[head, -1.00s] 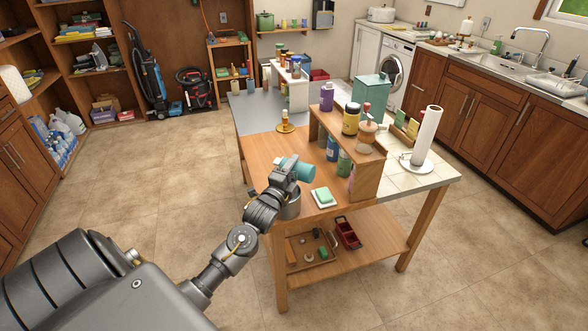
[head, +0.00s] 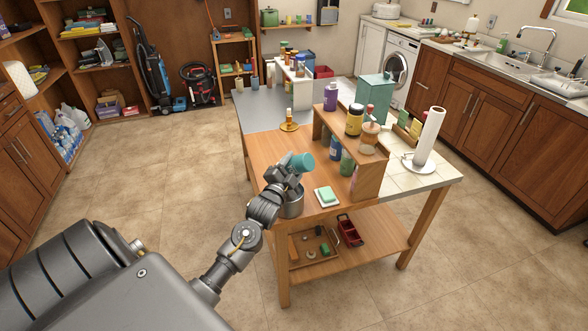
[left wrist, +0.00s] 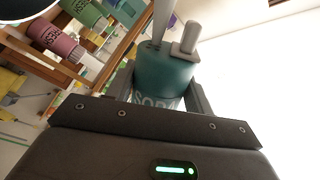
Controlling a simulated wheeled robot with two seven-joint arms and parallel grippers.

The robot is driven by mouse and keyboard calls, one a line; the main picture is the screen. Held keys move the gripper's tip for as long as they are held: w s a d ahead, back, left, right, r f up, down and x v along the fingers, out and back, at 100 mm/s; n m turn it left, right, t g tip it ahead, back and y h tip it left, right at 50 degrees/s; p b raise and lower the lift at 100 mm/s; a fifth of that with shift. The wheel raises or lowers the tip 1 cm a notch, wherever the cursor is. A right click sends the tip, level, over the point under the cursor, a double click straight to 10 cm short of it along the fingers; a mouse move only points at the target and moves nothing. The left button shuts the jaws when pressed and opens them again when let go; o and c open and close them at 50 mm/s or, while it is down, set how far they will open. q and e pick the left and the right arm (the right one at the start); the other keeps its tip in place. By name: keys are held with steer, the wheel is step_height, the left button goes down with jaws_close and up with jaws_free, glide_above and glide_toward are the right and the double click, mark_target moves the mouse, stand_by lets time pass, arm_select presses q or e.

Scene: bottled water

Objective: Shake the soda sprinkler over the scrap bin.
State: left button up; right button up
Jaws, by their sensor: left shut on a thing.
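The soda sprinkler (head: 302,162) is a teal cylinder, tilted in my left gripper (head: 287,168) above the work table. In the left wrist view the teal sprinkler (left wrist: 165,75), with part of a "SODA" label showing, sits between the two fingers of my left gripper (left wrist: 168,92), which is shut on it. A round grey metal container (head: 292,205), which looks like the scrap bin, stands on the table's near left edge, just below the gripper. My gripper and wrist partly cover it, and its inside is hidden. My right gripper is not in view.
A green sponge on a white dish (head: 326,196) lies right of the bin. A wooden riser (head: 368,180) with several bottles stands behind it. A brass holder (head: 289,126) is further back. A paper towel roll (head: 428,138) stands at right. Floor left of the table is clear.

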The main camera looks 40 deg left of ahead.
arm_select(q)
steer(key=shift+r, duration=0.95)
step_height(320, 180, down, 4)
steer(key=shift+r, duration=0.3)
steer(key=shift+r, duration=1.85)
steer(key=shift+f, duration=1.9)
steer(key=shift+r, duration=0.1)
